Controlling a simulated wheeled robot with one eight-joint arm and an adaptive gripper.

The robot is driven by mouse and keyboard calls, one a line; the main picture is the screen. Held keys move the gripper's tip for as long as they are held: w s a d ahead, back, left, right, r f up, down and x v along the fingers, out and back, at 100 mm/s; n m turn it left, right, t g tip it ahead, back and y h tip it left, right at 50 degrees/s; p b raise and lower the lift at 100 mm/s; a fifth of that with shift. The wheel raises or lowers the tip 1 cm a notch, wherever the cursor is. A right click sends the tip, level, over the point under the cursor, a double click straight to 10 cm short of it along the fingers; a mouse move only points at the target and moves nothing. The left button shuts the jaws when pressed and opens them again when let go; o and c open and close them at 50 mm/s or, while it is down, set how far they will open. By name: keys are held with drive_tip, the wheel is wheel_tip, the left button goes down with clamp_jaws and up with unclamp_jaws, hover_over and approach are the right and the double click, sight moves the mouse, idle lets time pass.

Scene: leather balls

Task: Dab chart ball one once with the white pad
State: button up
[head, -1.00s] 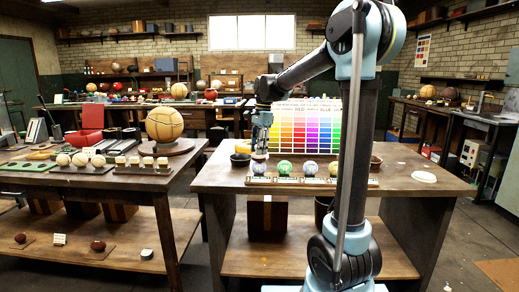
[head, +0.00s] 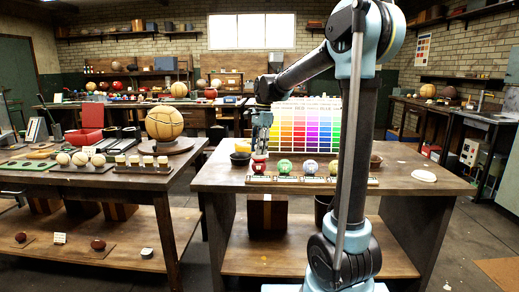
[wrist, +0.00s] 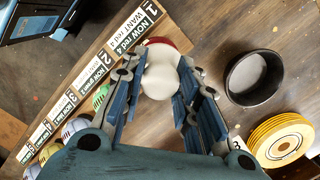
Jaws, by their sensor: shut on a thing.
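My gripper (head: 262,150) is shut on the white pad (wrist: 161,78), a small rounded white piece between the fingertips in the wrist view. In the head view it is at the left end of the ball row on the right-hand table. Chart ball one (head: 259,168) is directly below it and looks red with a pale part. In the wrist view a red edge of ball one (wrist: 181,44) shows just beyond the pad, which hides most of it. Whether pad and ball touch I cannot tell. A label strip (wrist: 137,30) marked 1 lies beside the ball.
Other balls, green (head: 284,167) and blue-white (head: 310,167), stand to the right in the row. A colour chart (head: 305,125) stands behind. A black bowl (wrist: 254,77) and a yellow stacked disc (wrist: 281,140) are close by. The table's right side is mostly clear.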

drive_tip(key=shift+r, duration=2.5)
